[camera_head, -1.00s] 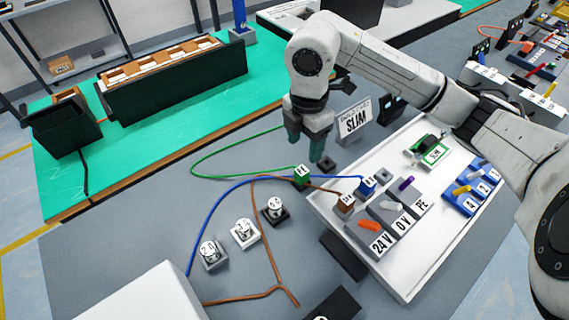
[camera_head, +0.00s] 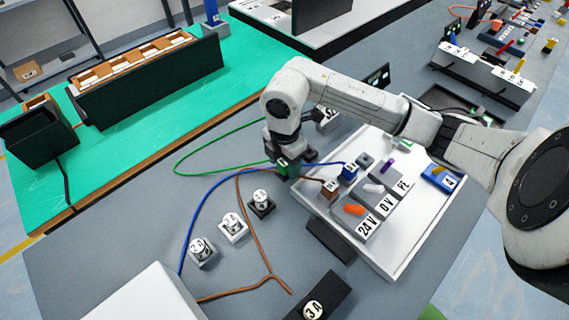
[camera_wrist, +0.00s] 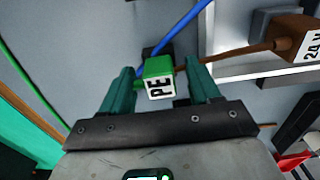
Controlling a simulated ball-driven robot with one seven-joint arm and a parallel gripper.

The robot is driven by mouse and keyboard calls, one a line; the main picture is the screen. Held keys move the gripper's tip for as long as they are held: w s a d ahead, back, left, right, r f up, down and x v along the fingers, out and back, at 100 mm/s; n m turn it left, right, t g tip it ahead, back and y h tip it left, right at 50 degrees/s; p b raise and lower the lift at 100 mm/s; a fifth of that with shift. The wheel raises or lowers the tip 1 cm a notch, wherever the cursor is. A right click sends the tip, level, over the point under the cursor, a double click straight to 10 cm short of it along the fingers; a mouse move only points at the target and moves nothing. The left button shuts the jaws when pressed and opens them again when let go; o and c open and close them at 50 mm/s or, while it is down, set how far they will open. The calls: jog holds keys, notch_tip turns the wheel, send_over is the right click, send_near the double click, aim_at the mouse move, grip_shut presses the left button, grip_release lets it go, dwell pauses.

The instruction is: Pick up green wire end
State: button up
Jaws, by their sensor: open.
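The green wire end is a small green block with a white "PE" label. In the wrist view the green wire end (camera_wrist: 158,70) sits between the two open dark-green fingers of my gripper (camera_wrist: 160,85), with gaps at both sides. In the head view my gripper (camera_head: 285,165) is down at the green wire end (camera_head: 282,161), beside the white board's left edge, and partly hides it. The green wire (camera_head: 205,152) curves away to the left over the grey table and also shows in the wrist view (camera_wrist: 30,82).
The brown wire end (camera_wrist: 290,38) and blue wire end (camera_head: 348,173) lie close by on the right. The white board (camera_head: 415,235) carries 24 V, 0 V and PE terminals. Fuse-like blocks (camera_head: 232,226) stand on the table at left. The grey table (camera_head: 110,235) is clear further left.

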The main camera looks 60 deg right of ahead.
jog(key=c, duration=1)
jog(key=shift+r, duration=0.1)
jog(key=shift+c, duration=0.2)
